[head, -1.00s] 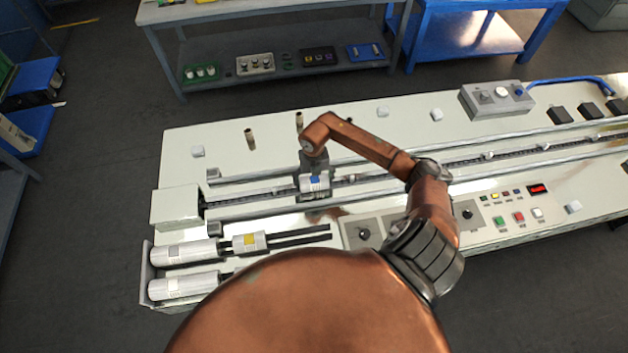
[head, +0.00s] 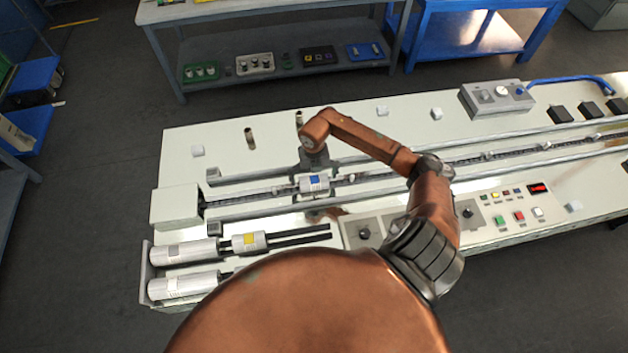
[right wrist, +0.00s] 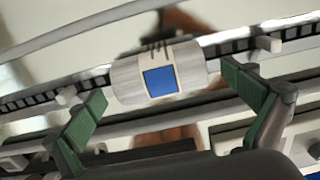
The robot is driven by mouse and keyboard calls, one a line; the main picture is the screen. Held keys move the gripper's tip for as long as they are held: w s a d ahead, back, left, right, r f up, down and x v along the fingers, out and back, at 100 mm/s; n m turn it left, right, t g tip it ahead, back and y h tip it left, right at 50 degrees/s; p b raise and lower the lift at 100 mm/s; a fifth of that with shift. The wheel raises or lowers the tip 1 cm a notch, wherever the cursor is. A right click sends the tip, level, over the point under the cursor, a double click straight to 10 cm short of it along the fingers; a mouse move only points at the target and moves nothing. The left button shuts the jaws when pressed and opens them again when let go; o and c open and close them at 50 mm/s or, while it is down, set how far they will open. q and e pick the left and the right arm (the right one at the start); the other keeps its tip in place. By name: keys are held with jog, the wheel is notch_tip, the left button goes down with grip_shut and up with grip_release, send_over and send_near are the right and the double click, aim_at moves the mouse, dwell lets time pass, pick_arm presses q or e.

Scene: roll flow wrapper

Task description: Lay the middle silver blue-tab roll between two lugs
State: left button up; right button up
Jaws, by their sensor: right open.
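The silver roll with the blue tab (head: 315,184) lies in the conveyor channel on the dark chain. In the right wrist view the roll (right wrist: 190,72) lies along the chain, blue tab facing the camera, with a white lug (right wrist: 68,95) beyond one end and another lug (right wrist: 268,44) beyond the other. My right gripper (head: 313,162) is just above and behind the roll in the head view. Its green-padded fingers (right wrist: 165,90) are spread wide, apart from the roll, and hold nothing. My left gripper is not in view.
A silver roll with a yellow tab (head: 249,242) sits on the dark rails at the front left, beside large silver cylinders (head: 185,251). A control panel (head: 515,210) is at the right. Channel rails (head: 265,207) flank the chain. Small upright pegs (head: 250,138) stand behind.

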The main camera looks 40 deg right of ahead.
aim_at(314, 179)
notch_tip(314, 179, up, 10)
dwell(0.3)
dwell(0.6)
